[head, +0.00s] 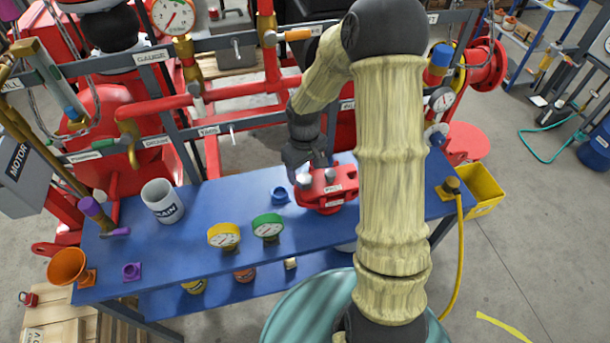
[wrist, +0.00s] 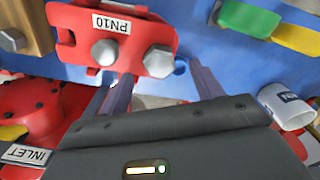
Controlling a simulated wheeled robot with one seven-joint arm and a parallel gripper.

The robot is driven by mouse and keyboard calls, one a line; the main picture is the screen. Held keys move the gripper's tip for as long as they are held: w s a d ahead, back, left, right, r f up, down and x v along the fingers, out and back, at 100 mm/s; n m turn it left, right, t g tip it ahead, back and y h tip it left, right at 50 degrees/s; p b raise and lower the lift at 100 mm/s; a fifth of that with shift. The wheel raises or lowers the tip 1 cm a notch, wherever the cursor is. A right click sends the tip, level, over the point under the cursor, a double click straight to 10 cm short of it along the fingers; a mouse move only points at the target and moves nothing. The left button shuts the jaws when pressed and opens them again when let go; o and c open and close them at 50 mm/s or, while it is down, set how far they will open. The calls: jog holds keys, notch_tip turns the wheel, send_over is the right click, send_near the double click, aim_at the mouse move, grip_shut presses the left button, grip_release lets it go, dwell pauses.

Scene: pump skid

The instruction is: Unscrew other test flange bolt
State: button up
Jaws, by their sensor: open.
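The red test flange (head: 327,199) sits on the blue bench, right of its middle. In the wrist view the red flange (wrist: 75,30) carries a PN10 label and two silver hex bolts: the left bolt (wrist: 104,52) and the right bolt (wrist: 158,60). Both bolts are seated in it as far as I can see. My gripper (wrist: 160,74) is open, with its two dark fingers apart and their tips on either side of the right bolt. I cannot tell whether they touch it. In the head view my gripper (head: 301,166) is just above the flange's left part.
On the bench (head: 190,270) stand a green gauge (head: 267,226), a yellow gauge (head: 224,235), a white DRAIN mug (head: 162,201) and a blue ring part (head: 280,195). Red pipes and grey rails run behind my gripper. A yellow bin (head: 484,192) is at the right end.

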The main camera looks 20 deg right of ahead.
aim_at(304, 179)
jog(key=shift+w+f, duration=0.1)
jog(key=shift+f, duration=1.85)
